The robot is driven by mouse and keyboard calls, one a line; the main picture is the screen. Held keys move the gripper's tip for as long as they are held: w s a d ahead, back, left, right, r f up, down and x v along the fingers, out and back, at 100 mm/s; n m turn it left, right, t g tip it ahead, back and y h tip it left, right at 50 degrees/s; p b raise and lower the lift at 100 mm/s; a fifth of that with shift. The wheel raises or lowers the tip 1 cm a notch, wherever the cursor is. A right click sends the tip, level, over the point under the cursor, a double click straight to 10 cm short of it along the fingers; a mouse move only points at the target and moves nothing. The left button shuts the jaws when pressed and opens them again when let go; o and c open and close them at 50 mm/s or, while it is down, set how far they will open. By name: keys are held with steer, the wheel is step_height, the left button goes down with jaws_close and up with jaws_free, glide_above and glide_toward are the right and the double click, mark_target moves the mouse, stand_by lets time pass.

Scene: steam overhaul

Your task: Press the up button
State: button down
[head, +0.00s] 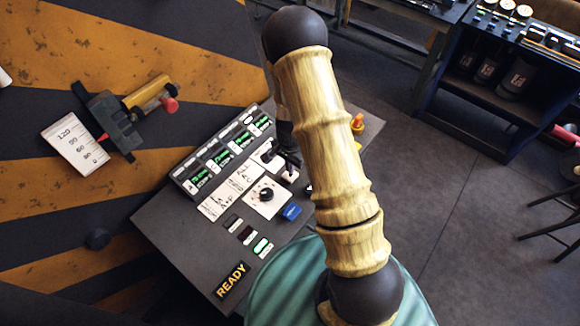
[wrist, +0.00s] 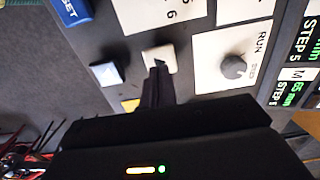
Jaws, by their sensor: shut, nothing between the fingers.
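The control panel (head: 170,225) is a dark slanted console with displays, paper labels, a knob and buttons. My gripper (head: 290,160) is over its right part in the head view, partly behind my arm. In the wrist view my gripper (wrist: 158,68) is shut and empty, its dark fingertips at a pale square button (wrist: 154,55). They overlap the button's lower edge; I cannot tell whether they touch it. A second pale square button (wrist: 107,73) sits to its left. No "up" marking is readable on either button.
A knob (wrist: 233,67) marked RUN is right of the fingers, and a blue button (wrist: 72,10) is at upper left. A READY sign (head: 231,281) is on the panel's lower edge.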

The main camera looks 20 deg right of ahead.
mark_target(290, 176)
steer(key=shift+f+p, duration=0.3)
steer(key=shift+f, duration=0.75)
steer(key=shift+f, duration=0.1)
